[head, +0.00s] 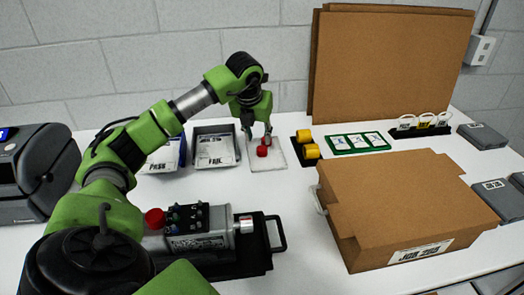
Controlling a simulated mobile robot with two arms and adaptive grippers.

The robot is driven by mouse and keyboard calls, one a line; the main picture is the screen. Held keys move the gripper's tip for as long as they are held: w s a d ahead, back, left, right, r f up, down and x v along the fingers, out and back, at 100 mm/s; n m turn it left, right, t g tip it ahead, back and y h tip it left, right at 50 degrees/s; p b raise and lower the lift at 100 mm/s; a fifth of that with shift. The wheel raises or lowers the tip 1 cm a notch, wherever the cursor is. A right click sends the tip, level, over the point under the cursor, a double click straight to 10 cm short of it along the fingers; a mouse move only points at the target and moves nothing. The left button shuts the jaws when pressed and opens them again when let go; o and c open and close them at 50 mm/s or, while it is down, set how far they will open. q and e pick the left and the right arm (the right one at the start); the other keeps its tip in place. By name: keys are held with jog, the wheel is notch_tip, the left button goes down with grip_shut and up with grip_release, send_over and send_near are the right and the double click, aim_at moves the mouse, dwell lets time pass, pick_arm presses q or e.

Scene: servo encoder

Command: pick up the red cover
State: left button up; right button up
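Two small red covers lie on a white tray at the back middle of the table: a nearer one (262,151) and a smaller-looking one just behind it (267,141). My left gripper (258,132) points down over this white tray (281,159), its fingers apart, one fingertip close to the rear cover. Whether it touches that cover I cannot tell. Another red cap (155,218) sits at the left end of a grey servo unit (199,241) in the front middle. My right gripper is out of view.
A PASS bin (163,160) and FAIL bin (214,148) stand left of the white tray. Yellow rolls (305,143), a green-framed holder (358,142) and a cardboard box (405,205) are to its right. The servo sits on a black handled tray (274,238). Table between box and servo is clear.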

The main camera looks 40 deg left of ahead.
aim_at(262, 148)
pick_arm(q)
jog(key=shift+w+a+f, duration=0.1)
jog(key=shift+w+f, duration=0.1)
jog(key=shift+f, duration=0.45)
jog(key=shift+w+f, duration=0.1)
jog(key=shift+f, duration=0.15)
jog(key=p+x, duration=0.1)
jog(key=x, duration=0.3)
jog(key=shift+w+f, duration=0.1)
jog(key=shift+f, duration=0.2)
jog(key=c, duration=0.5)
